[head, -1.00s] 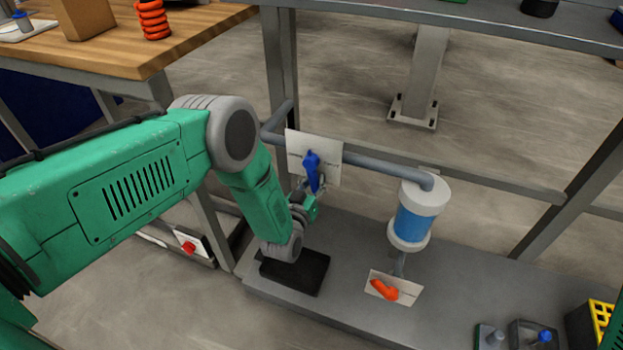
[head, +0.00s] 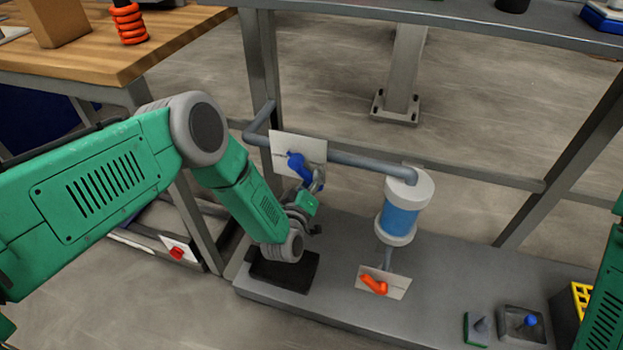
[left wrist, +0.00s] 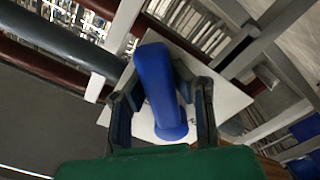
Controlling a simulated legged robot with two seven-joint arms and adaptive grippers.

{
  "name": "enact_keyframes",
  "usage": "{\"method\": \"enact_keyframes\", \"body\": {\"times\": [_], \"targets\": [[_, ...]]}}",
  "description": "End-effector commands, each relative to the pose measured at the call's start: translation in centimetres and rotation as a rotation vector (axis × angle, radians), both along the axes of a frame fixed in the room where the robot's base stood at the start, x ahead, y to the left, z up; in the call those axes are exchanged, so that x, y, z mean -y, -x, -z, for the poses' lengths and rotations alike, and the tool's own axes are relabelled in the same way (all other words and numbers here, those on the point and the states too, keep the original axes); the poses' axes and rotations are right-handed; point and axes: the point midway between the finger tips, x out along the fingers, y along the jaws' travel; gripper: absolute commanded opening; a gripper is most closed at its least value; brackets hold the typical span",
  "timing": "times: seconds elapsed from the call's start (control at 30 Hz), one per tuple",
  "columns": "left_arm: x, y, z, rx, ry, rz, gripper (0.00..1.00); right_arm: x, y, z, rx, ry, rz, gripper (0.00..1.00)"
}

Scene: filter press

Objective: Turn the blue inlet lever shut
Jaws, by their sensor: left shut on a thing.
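The blue inlet lever (head: 298,166) sits in front of a white plate (head: 313,149) on the grey pipe. It slants from upper left to lower right. My left gripper (head: 313,184) is at its lower right end, partly hidden by my wrist. In the left wrist view the blue lever (left wrist: 158,88) stands between the two dark fingers of my left gripper (left wrist: 160,105), which is shut on it. My right gripper is out of view; only a piece of my right arm shows at the right edge.
A white and blue filter cylinder (head: 402,207) hangs on the pipe to the right. Below it is an orange lever (head: 374,285) on a white plate. A black block (head: 284,270) lies under my left wrist. A bench frame post (head: 259,75) stands behind.

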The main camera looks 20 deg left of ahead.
Motion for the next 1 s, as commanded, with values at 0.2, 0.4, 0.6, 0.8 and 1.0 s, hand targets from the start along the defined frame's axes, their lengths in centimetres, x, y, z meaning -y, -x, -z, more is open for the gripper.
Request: {"method": "enact_keyframes", "body": {"times": [0.2, 0.4, 0.6, 0.8, 1.0], "targets": [[0.2, 0.5, 0.6, -0.017, 0.013, 0.004, 0.00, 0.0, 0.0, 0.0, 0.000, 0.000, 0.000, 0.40], [0.2, 0.6, 0.6, -0.017, 0.013, 0.004, 0.00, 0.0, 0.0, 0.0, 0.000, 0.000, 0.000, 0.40], [0.1, 0.4, 0.4, -0.011, 0.012, 0.002, 0.43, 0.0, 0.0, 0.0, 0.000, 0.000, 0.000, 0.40], [0.1, 0.3, 0.2, -0.007, 0.010, 0.001, 0.43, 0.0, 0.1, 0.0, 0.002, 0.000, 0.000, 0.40], [0.0, 2.3, 0.3, -0.009, 0.010, 0.001, 0.43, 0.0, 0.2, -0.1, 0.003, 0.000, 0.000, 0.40]]}}
